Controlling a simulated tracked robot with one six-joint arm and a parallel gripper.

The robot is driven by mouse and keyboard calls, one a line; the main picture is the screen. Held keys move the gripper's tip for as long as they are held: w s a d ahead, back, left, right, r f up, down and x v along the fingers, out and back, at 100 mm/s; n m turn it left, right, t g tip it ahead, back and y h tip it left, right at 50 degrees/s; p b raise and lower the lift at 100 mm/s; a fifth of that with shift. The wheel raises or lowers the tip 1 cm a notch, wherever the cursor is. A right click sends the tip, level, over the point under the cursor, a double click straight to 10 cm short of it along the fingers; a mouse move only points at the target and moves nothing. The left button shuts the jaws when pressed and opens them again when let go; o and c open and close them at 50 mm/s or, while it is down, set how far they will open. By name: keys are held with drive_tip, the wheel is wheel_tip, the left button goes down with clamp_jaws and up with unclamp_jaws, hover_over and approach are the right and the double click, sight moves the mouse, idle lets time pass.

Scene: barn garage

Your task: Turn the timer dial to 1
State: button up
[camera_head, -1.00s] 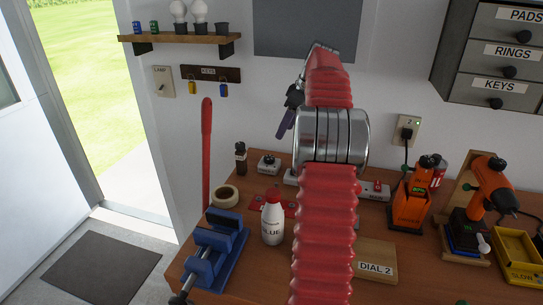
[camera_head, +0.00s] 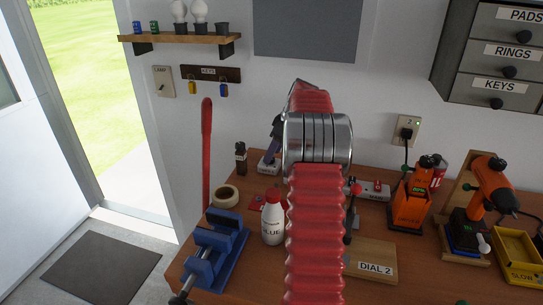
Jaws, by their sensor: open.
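A small pale box with a dark knob on top (camera_head: 268,167) stands at the back of the bench, left of my arm. It looks like a dial box, but its markings are too small to read. My gripper (camera_head: 272,146) is mostly hidden behind my red arm. One dark purple finger shows, pointing down close above that box. I cannot tell whether it touches the knob. A wooden block labelled DIAL 2 (camera_head: 376,267) lies at the front, right of my arm.
A glue bottle (camera_head: 272,220), a tape roll (camera_head: 225,196), a dark bottle (camera_head: 240,158) and a blue vise (camera_head: 215,250) stand to the left. A power strip (camera_head: 375,190), orange drills (camera_head: 410,205) and a yellow tray (camera_head: 520,255) are to the right. My arm hides the middle.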

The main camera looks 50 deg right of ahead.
drive_tip(key=shift+x, duration=0.85)
